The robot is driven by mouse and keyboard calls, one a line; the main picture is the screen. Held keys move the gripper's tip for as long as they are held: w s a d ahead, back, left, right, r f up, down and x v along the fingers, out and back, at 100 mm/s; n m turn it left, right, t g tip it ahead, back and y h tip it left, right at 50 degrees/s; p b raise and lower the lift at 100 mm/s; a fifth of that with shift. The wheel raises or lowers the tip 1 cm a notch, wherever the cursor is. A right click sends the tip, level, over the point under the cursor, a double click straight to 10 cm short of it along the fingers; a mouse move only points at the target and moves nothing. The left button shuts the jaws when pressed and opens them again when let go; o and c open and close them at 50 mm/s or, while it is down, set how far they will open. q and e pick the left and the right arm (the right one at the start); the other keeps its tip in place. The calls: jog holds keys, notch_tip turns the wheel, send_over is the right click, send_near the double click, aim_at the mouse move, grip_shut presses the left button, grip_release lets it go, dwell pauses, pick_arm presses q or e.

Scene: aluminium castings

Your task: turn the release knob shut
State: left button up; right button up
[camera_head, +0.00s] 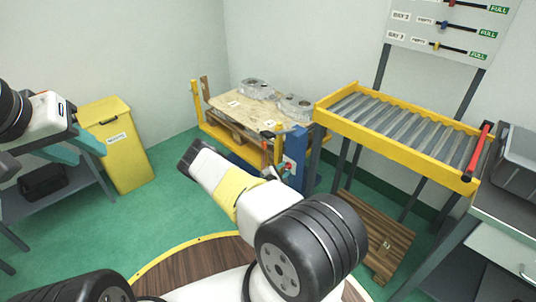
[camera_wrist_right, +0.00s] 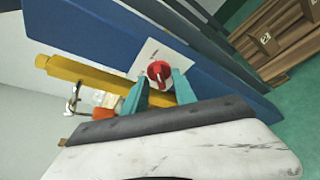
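The release knob (camera_wrist_right: 159,71), red with a pale bar across its face, sits on a white plate on a blue post (camera_wrist_right: 110,40) in the right wrist view. In the head view the blue post (camera_head: 297,150) stands at the front corner of the yellow-framed cart. My right gripper (camera_wrist_right: 161,80) points at the knob, its two teal fingers apart, one on each side of it. I cannot tell whether they touch it. In the head view my right arm partly hides this gripper. My left gripper (camera_head: 82,146) is at far left, above a grey bench; its finger gap is unclear.
The cart carries a wooden board (camera_head: 238,103) with grey castings (camera_head: 256,88). A yellow-railed roller conveyor (camera_head: 400,120) stands to its right, with a wooden pallet (camera_head: 370,235) below. A yellow bin (camera_head: 115,150) stands at left. Green floor is clear between bin and cart.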

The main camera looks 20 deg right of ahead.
grip_shut()
jog(key=n+g, duration=0.2)
jog(key=n, duration=0.1)
jog(key=shift+w+a+r, duration=0.1)
jog(key=shift+w+r, duration=0.05)
jog(key=shift+w, duration=0.1)
jog(key=n+g, duration=0.2)
jog(key=n, duration=0.1)
jog(key=shift+w+a+h, duration=0.1)
jog(key=shift+w+h, duration=0.1)
jog(key=shift+h, duration=0.2)
jog(key=n+g+h, duration=0.1)
jog(key=n+g, duration=0.1)
jog(key=n, duration=0.1)
jog(key=shift+w+a, duration=0.1)
jog(key=shift+w, duration=0.1)
jog(key=shift+w+f+n+g+h, duration=0.1)
jog(key=shift+n+g+h, duration=0.3)
jog(key=shift+n, duration=0.4)
jog(key=shift+w+f+n+g+h, duration=0.1)
jog(key=shift+n+g+h, duration=0.2)
jog(key=shift+n+g, duration=0.35)
jog(key=shift+a+n, duration=0.1)
jog(key=shift+n, duration=0.15)
